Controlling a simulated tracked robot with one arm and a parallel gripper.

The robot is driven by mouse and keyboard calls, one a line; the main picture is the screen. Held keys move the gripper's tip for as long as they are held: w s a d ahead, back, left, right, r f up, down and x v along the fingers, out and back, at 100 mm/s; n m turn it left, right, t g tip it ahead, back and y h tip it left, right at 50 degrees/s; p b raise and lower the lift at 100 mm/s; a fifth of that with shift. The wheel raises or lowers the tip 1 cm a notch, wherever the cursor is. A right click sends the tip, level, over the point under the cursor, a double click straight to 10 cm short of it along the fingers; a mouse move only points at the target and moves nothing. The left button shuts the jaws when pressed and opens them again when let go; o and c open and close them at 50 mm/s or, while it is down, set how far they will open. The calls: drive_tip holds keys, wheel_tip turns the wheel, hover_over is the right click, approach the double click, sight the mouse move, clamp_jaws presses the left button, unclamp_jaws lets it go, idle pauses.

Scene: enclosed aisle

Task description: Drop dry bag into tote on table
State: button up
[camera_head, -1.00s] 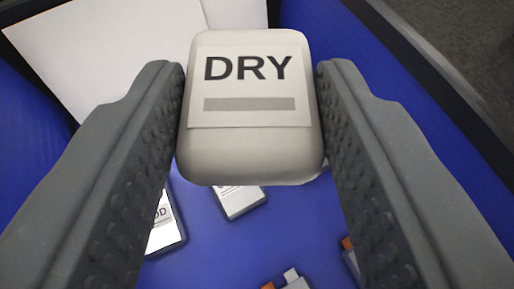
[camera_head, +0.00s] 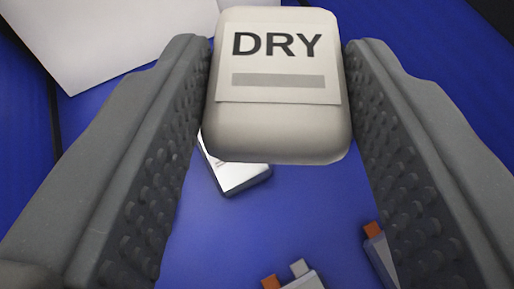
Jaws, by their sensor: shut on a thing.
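The dry bag (camera_head: 277,130) is a rounded off-white block with a "DRY" label and a grey bar. My gripper (camera_head: 279,75) is shut on it, one ridged grey finger on each side. The bag is held above a blue surface that looks like the inside floor of the blue tote (camera_head: 235,235). Blue walls show at the left and the upper right. The table under the tote is not in view.
A large white sheet or box (camera_head: 110,35) stands at the upper left. A small white and grey item (camera_head: 238,178) lies below the bag. Small items with orange tips lie lower down, one (camera_head: 380,255) by the right finger and another (camera_head: 300,280) at the bottom edge. Bare blue floor shows between them.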

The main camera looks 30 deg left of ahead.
drive_tip(key=o, duration=1)
drive_tip(key=shift+o, duration=0.2)
drive_tip(key=v, duration=1.3)
drive_tip(key=shift+s+d, duration=0.15)
drive_tip(key=shift+s, duration=0.2)
drive_tip(key=s+d+r+m+t+h, duration=0.15)
drive_tip(key=d+r, duration=0.45)
drive_tip(key=r, duration=0.6)
drive_tip(key=s+d+r+m+t+h, duration=0.15)
drive_tip(key=d+r, duration=0.45)
drive_tip(key=r, duration=0.6)
drive_tip(key=s+d+r+m+h, duration=0.1)
drive_tip(key=s+r, duration=0.4)
drive_tip(key=r, duration=0.5)
drive_tip(key=shift+s+d+h, duration=0.4)
drive_tip(key=shift+d+h, duration=0.1)
drive_tip(key=shift+d, duration=0.3)
